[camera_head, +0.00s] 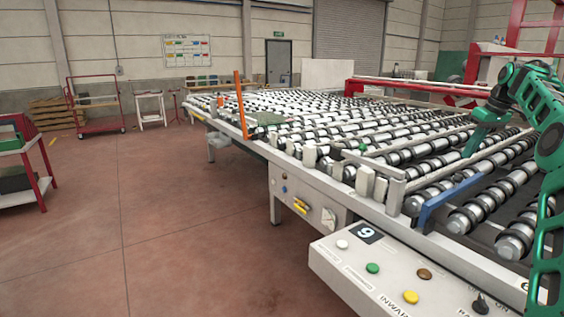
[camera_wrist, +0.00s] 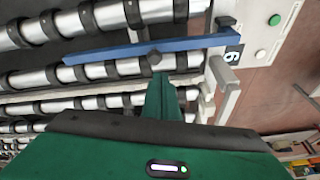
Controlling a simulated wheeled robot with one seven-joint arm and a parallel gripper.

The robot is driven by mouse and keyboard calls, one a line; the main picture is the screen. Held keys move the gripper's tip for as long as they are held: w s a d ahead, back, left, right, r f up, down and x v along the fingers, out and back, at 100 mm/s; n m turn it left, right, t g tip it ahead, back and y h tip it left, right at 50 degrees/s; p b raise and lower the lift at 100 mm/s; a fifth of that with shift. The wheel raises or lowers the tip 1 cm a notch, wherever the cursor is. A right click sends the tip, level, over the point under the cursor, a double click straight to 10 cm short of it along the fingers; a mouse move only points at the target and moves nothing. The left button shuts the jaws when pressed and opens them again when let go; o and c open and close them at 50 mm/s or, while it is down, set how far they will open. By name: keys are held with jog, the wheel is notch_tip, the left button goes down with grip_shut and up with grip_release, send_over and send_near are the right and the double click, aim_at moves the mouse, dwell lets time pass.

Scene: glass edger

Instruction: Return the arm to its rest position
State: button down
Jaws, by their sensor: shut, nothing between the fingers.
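My green arm (camera_head: 545,115) reaches in from the right edge in the head view, bent over the roller table. My gripper (camera_head: 469,152) points down over the rollers and is shut, with nothing held. In the wrist view my gripper (camera_wrist: 161,82) shows as a narrow green tip close to a blue bar (camera_wrist: 190,46). The blue bar (camera_head: 447,201) also shows at the near side of the rollers in the head view.
The roller table (camera_head: 340,205) fills the middle and right. A control panel with buttons (camera_head: 371,268) stands at its near corner. An orange post (camera_head: 240,105) rises at its left edge. The floor (camera_head: 110,230) to the left is clear, with red carts (camera_head: 97,104) farther off.

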jog(key=s+a+m+g+h, duration=0.2)
jog(key=s+a+m, duration=0.2)
jog(key=s+a, duration=1.25)
jog(key=s+a+f+m, duration=0.1)
jog(key=s+a+f, duration=0.2)
jog(key=s, duration=0.8)
jog(key=s+a+f+m, duration=0.2)
jog(key=s+f, duration=0.5)
jog(key=s, duration=0.5)
jog(key=s+a+f+m+g, duration=0.1)
jog(key=s+a+f, duration=0.4)
jog(key=s, duration=0.6)
jog(key=shift+s+f+m+y, duration=0.35)
jog(key=shift+f+m+y, duration=0.05)
jog(key=shift+f+m, duration=0.1)
jog(key=shift+w+f, duration=0.2)
jog(key=shift+w, duration=0.4)
